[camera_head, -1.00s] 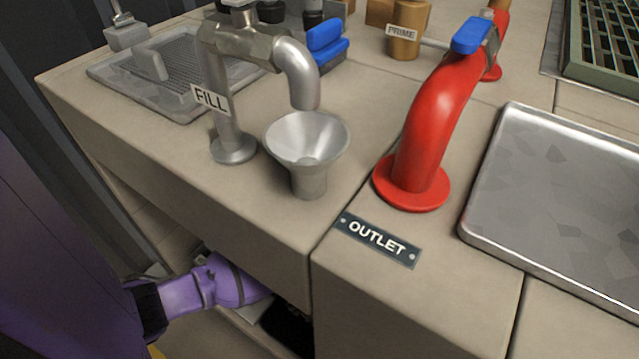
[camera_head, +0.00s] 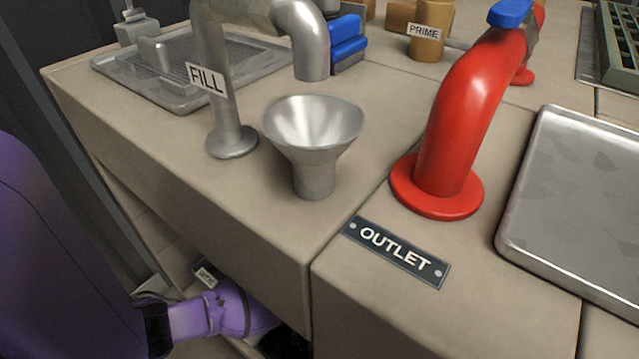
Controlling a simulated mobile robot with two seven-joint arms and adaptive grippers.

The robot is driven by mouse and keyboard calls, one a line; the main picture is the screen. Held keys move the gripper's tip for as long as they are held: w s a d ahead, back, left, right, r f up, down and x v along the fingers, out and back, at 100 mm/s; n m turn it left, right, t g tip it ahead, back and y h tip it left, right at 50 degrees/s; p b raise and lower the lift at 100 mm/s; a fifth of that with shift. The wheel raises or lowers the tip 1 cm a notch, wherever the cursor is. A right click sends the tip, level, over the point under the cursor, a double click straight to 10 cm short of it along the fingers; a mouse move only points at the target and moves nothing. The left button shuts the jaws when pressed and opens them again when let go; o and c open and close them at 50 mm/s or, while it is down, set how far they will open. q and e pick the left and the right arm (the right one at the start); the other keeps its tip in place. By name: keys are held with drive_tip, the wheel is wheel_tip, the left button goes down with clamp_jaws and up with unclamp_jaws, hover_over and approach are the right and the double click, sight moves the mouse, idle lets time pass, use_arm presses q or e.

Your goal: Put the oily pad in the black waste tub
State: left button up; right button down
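I cannot make out the oily pad in this view. My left arm comes in from the lower left, and its purple wrist end reaches under the counter front. Its gripper is hidden there, so I cannot see its fingers or anything in them. A dark shape (camera_head: 286,343) shows beyond the wrist, under the counter edge. I cannot tell whether it is the black waste tub or part of my gripper. My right gripper is out of view.
The beige counter (camera_head: 240,215) carries a grey FILL pipe (camera_head: 230,130), a metal funnel (camera_head: 314,140), a red OUTLET pipe (camera_head: 450,140), a metal tray (camera_head: 580,200) and a grey drain tray (camera_head: 190,85). A small label (camera_head: 206,276) shows low behind my wrist.

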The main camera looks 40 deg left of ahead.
use_arm(q)
drive_tip(key=shift+o, duration=1.2)
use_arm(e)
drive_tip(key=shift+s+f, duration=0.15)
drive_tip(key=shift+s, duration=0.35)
use_arm(q)
wheel_tip(320, 180, up, 12)
drive_tip(key=a+p, duration=0.1)
drive_tip(key=p, duration=0.5)
drive_tip(key=shift+a+r+p, duration=0.15)
drive_tip(key=shift+a+p, duration=0.15)
drive_tip(key=shift+a, duration=0.1)
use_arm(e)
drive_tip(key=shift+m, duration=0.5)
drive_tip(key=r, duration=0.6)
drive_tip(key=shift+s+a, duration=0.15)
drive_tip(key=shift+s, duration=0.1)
use_arm(q)
drive_tip(key=shift+s, duration=0.1)
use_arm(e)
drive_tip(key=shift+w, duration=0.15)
